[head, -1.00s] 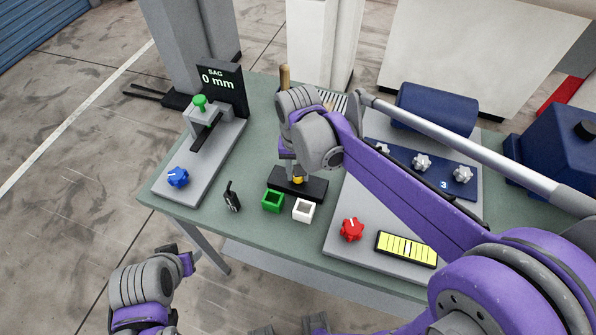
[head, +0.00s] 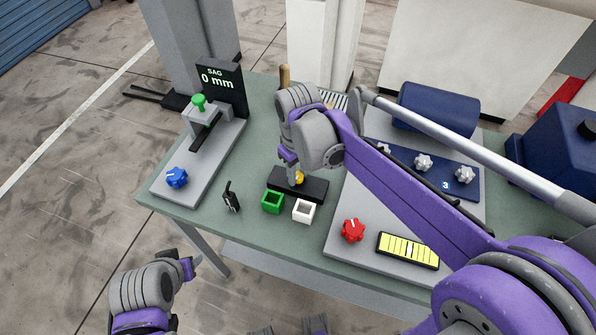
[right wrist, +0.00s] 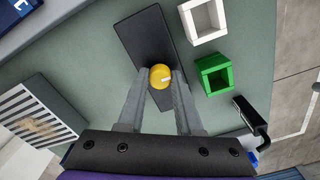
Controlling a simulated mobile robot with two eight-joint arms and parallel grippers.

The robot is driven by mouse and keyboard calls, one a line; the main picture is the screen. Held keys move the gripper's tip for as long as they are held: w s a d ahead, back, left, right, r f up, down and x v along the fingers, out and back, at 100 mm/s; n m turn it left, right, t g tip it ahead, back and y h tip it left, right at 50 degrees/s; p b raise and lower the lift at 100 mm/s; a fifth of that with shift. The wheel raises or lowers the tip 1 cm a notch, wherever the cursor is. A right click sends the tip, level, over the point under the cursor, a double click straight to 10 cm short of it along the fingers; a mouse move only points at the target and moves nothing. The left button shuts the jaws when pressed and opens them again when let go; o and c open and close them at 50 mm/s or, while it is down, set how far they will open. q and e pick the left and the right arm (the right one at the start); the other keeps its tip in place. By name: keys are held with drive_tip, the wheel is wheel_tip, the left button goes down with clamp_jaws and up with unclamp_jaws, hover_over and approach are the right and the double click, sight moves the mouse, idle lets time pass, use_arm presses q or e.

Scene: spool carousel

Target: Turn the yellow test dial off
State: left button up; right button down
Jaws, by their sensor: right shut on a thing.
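The yellow dial (right wrist: 160,76) sits on a flat black base (right wrist: 147,35). Its white mark points right and slightly up in the right wrist view. My right gripper (right wrist: 161,84) has a finger on each side of the dial and is shut on it. In the head view, the dial (head: 299,178) shows on its black base (head: 316,190), partly hidden by my right gripper (head: 294,178). My left gripper (head: 190,267) is low at the left, off the table, and its jaws are too small to read.
A green box (head: 272,202) and a white box (head: 303,211) stand just in front of the black base. A small black handheld thing (head: 231,197) is left of them. A red knob (head: 352,230) and yellow gauge (head: 408,250) are at the right; a blue knob (head: 177,178) is left.

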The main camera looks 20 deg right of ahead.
sight(298, 175)
drive_tip(key=shift+n, duration=0.3)
idle(0.4)
drive_tip(key=c, duration=0.6)
unclamp_jaws()
drive_tip(key=shift+r, duration=0.1)
wheel_tip(298, 175, up, 11)
drive_tip(key=shift+f+p, duration=0.2)
drive_tip(key=shift+p, duration=0.15)
